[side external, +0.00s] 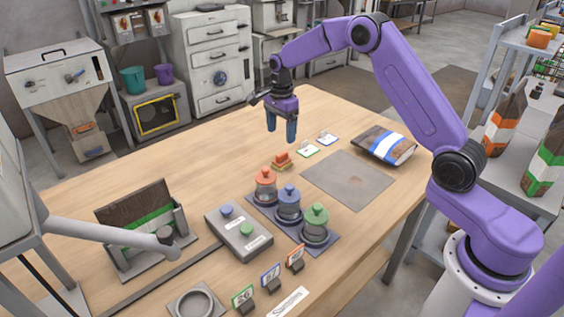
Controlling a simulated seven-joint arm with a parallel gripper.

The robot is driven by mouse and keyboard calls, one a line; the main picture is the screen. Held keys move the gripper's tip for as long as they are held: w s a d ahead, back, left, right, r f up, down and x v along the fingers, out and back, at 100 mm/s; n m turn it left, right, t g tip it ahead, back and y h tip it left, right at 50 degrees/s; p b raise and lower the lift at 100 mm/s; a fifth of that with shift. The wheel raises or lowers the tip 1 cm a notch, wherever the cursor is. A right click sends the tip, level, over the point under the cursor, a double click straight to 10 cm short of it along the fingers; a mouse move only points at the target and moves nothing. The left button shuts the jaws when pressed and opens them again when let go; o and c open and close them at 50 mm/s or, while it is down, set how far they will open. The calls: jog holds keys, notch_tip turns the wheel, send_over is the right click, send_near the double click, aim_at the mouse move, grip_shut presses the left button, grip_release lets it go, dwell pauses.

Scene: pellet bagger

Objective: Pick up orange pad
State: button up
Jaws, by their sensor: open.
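The orange pad (283,157) is a small orange block on the wooden table, sitting on a tan base behind the lidded jars. My gripper (281,132) hangs above and slightly behind it in the side external view, fingers pointing down. The blue fingers are apart and nothing shows between them. A gap shows between the fingertips and the pad.
A rack (264,224) of three lidded jars stands in front of the pad. Two small cards (307,150) lie to its right, with a grey mat (347,181) and a bag (385,146) beyond. A grey button box (238,236) is nearer. Table behind the pad is clear.

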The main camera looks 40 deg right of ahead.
aim_at(282, 153)
notch_tip(282, 153, down, 4)
jog(key=shift+f, duration=0.2)
jog(key=shift+s+f, duration=0.15)
jog(key=shift+f, duration=1.2)
jog(key=shift+s+f, duration=0.1)
jog(key=shift+f, duration=1.2)
jog(key=c, duration=1.2)
jog(key=shift+c, duration=0.2)
jog(key=shift+r, duration=0.15)
